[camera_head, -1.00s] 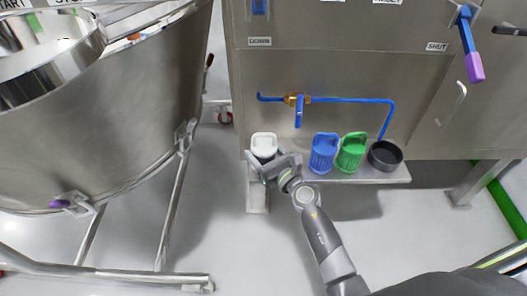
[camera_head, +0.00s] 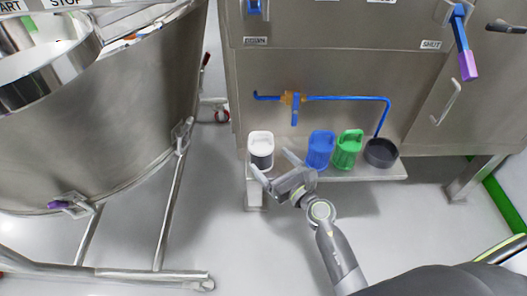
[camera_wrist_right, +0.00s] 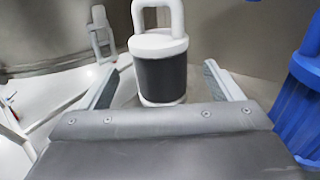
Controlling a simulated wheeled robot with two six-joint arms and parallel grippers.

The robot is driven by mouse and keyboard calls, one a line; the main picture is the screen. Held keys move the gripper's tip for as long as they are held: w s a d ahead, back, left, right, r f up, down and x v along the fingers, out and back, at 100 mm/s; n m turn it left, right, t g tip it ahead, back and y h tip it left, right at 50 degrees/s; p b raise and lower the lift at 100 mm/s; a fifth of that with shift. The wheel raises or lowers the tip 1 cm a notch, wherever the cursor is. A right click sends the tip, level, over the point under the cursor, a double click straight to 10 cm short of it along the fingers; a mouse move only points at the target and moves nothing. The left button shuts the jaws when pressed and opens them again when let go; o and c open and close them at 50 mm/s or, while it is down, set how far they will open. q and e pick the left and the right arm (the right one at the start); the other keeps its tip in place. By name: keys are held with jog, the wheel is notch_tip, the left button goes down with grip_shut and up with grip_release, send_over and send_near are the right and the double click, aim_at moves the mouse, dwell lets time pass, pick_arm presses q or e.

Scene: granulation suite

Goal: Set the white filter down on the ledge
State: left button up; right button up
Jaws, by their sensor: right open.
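The white filter (camera_head: 261,150) has a white handled top, a dark grey band and a white base. It stands upright at the left end of the ledge (camera_head: 352,173). It also shows in the right wrist view (camera_wrist_right: 160,72), just beyond the jaws. My right gripper (camera_head: 270,164) is open, in front of the filter and to its right. In the right wrist view the two fingers (camera_wrist_right: 163,82) are spread, one on each side of the filter's lower part, with gaps between. My left gripper is not in view.
A blue filter (camera_head: 320,150), a green filter (camera_head: 348,150) and a dark round bowl (camera_head: 381,153) stand on the ledge to the right. A blue pipe with a brass valve (camera_head: 293,98) runs above. A large steel vessel (camera_head: 100,120) stands at left.

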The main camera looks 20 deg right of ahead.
jog(key=s+d+f+m+g+h, duration=0.15)
jog(key=s+d+m+h, duration=0.55)
jog(key=m, duration=0.7)
jog(key=s+d+m+g+h, duration=0.2)
jog(key=s+d+m+h, duration=0.3)
jog(key=s+d+m, duration=0.65)
jog(key=s+a+f+m+g+y, duration=0.4)
jog(key=s+a+m, duration=0.2)
jog(key=m, duration=0.1)
jog(key=s+a+f+m+g+y, duration=0.3)
jog(key=s+a+m+g, duration=0.2)
jog(key=m, duration=0.3)
jog(key=shift+s+a+f+y, duration=0.4)
jog(key=shift+s, duration=0.4)
jog(key=shift+m, duration=0.25)
